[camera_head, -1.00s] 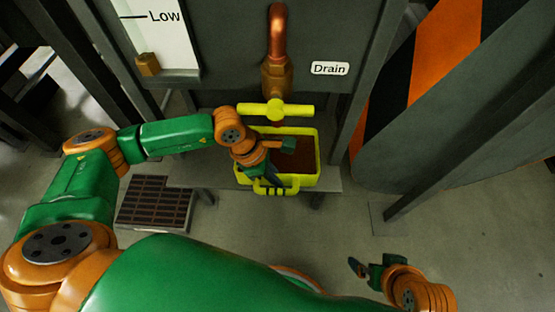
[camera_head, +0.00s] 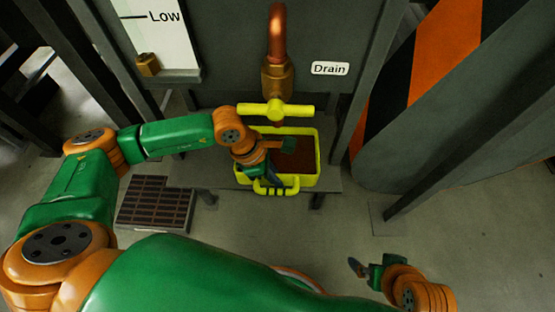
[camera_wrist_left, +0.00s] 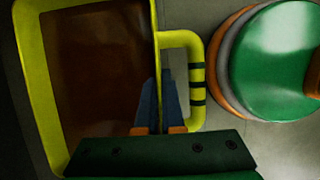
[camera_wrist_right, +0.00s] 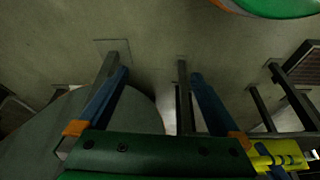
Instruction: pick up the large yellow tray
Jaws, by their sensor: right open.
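The large yellow tray (camera_head: 318,160) stands on a low grey shelf below the drain valve, with dark reddish-brown contents. Its near side has a yellow handle with dark bands (camera_wrist_left: 197,75). My left gripper (camera_wrist_left: 158,112) is at the tray's near wall, one blue finger inside the tray and the other in the gap between wall and handle. The fingers are close together with the yellow rim between them. In the head view, my left wrist hides part of the tray's left side. My right gripper (camera_wrist_right: 158,95) is open and empty, low at the right, away from the tray.
A copper pipe with a brass valve (camera_head: 277,75) and yellow valve handle (camera_head: 275,110) hangs just above the tray. Grey posts flank the shelf (camera_head: 330,182). A floor grate (camera_head: 156,203) lies left. The floor in front is clear.

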